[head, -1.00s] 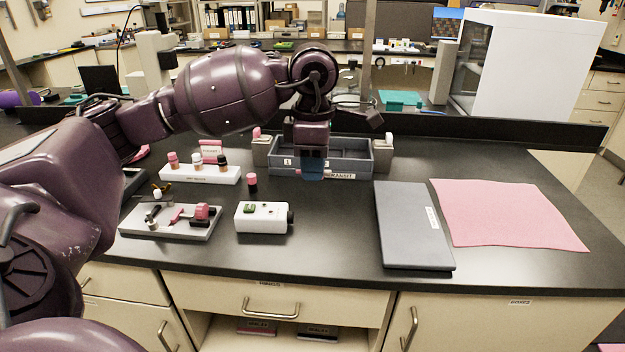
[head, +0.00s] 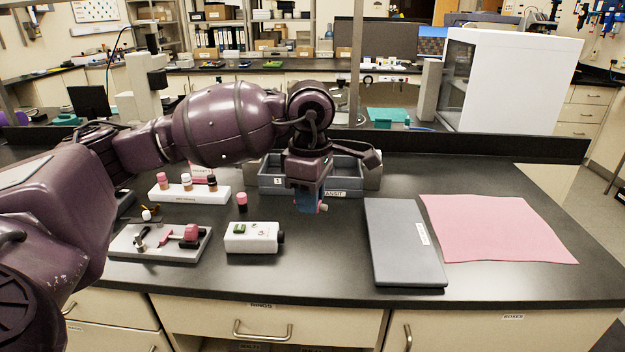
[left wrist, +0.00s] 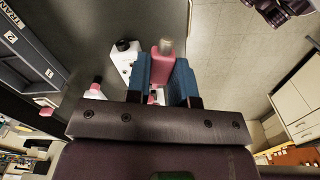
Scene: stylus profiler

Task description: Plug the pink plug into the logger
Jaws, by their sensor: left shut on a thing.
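My left gripper (head: 308,203) is shut on the pink plug (left wrist: 162,62), held between its blue fingers (left wrist: 180,80). In the left wrist view the plug's grey metal tip points away from the gripper. In the head view only a small end of the plug (head: 323,208) shows beside the fingers, above the bench in front of the tray. The white box with a green part on top and a dark round end, which looks like the logger (head: 250,238), stands to the left of the gripper, apart from it.
A grey tray (head: 345,194) stands behind the gripper. A pink-capped vial (head: 242,203), a white rack of vials (head: 205,194) and a grey fixture plate (head: 127,246) lie to the left. A grey flat case (head: 400,250) and a pink mat (head: 495,230) lie to the right.

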